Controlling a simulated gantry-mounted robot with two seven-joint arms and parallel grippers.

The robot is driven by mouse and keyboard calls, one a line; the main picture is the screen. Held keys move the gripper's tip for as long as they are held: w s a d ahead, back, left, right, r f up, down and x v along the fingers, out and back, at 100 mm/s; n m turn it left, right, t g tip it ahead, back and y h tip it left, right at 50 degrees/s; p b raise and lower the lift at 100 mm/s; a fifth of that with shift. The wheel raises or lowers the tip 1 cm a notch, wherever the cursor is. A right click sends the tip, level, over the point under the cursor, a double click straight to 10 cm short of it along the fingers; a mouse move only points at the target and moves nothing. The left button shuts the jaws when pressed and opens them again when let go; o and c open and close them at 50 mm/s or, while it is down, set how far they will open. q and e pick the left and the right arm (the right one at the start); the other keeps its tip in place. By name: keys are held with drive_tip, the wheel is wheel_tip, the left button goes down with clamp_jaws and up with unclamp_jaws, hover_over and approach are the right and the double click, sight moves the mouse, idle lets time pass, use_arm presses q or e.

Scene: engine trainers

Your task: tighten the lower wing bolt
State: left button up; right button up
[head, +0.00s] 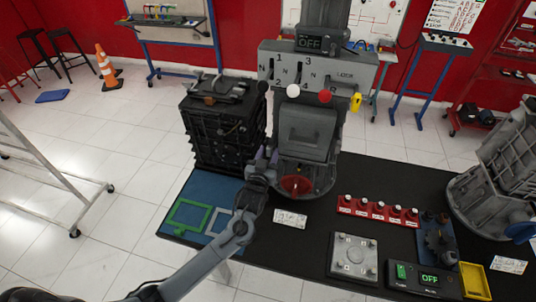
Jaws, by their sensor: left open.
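A tall grey trainer (305,135) stands on the dark table. A red, wing-like part (296,186) sits low on its front; it may be the lower wing bolt, but it is too small to be sure. My left gripper (266,157) is just left of and above the red part, beside the trainer's lower left edge. It is open, and I see nothing between its fingers. I cannot tell whether it touches the trainer. My right gripper is out of view.
A black ribbed block (222,128) stands close left of the gripper. Green and white outlines mark the blue mat (185,196).

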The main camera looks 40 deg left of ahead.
use_arm(q)
clamp_jaws()
